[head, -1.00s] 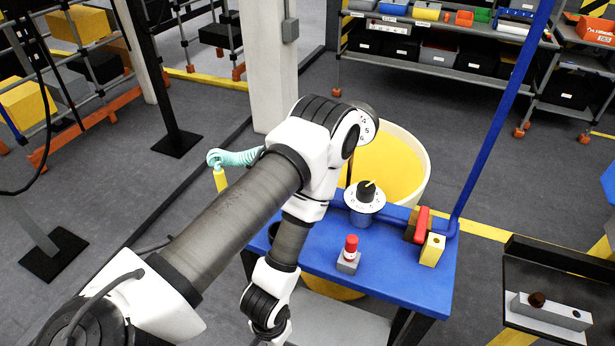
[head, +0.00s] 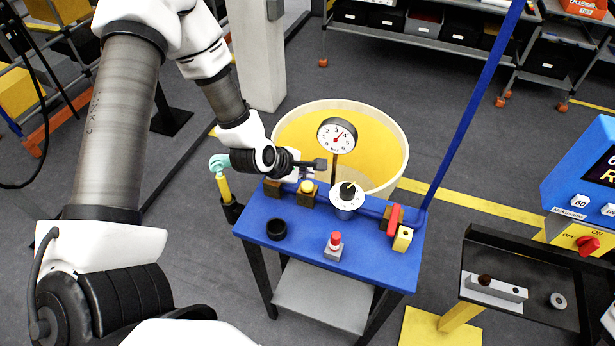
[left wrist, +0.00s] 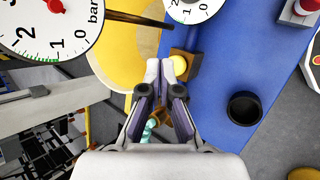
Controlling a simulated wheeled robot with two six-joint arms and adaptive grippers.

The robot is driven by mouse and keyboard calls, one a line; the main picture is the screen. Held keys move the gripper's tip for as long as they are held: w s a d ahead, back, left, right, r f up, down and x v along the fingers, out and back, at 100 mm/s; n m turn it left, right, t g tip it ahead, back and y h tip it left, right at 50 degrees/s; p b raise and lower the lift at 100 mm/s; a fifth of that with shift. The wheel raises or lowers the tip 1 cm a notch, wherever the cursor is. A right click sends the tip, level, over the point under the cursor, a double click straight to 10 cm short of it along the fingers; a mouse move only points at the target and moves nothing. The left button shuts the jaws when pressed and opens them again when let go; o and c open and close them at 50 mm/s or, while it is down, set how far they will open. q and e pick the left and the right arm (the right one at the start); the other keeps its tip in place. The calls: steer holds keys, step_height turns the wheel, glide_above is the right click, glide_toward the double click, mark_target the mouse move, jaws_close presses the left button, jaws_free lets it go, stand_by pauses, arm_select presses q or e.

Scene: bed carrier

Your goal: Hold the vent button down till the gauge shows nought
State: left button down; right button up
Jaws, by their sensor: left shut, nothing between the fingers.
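The round white gauge (head: 337,135) stands on a post behind the blue bench; its red needle points to the upper right, near 4. It also shows in the left wrist view (left wrist: 30,40), partly cut off. A yellow button (head: 307,187) sits on a brass-brown block at the bench's back edge. In the left wrist view the yellow button (left wrist: 180,66) is right by my fingertips. My left gripper (head: 318,164) is shut and empty, just above and behind the button; the head view shows a gap between them. My right gripper is not in view.
The blue bench (head: 300,230) also carries a black-knobbed dial (head: 347,196), a red button on a grey block (head: 335,241), a red lever (head: 394,220) and a black cup (head: 276,229). A blue pipe (head: 470,110) rises at right. A yellow tub (head: 385,150) stands behind.

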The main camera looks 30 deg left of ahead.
mark_target(306, 186)
arm_select(q)
steer(key=r+n, duration=0.1)
steer(key=w+a+r+n, duration=0.1)
steer(key=w+r+n+t, duration=0.1)
steer(key=shift+w+a+r, duration=0.2)
steer(key=shift+a+r, duration=0.05)
steer(key=shift+r, duration=0.1)
step_height(306, 186, down, 8)
steer(key=b, duration=0.5)
steer(key=shift+f+b, duration=0.1)
steer(key=shift+b, duration=0.2)
steer(key=shift+f+b, duration=0.35)
steer(key=shift+b, duration=0.1)
stand_by(0.5)
steer(key=shift+f+b, duration=0.4)
steer(key=shift+b, duration=0.2)
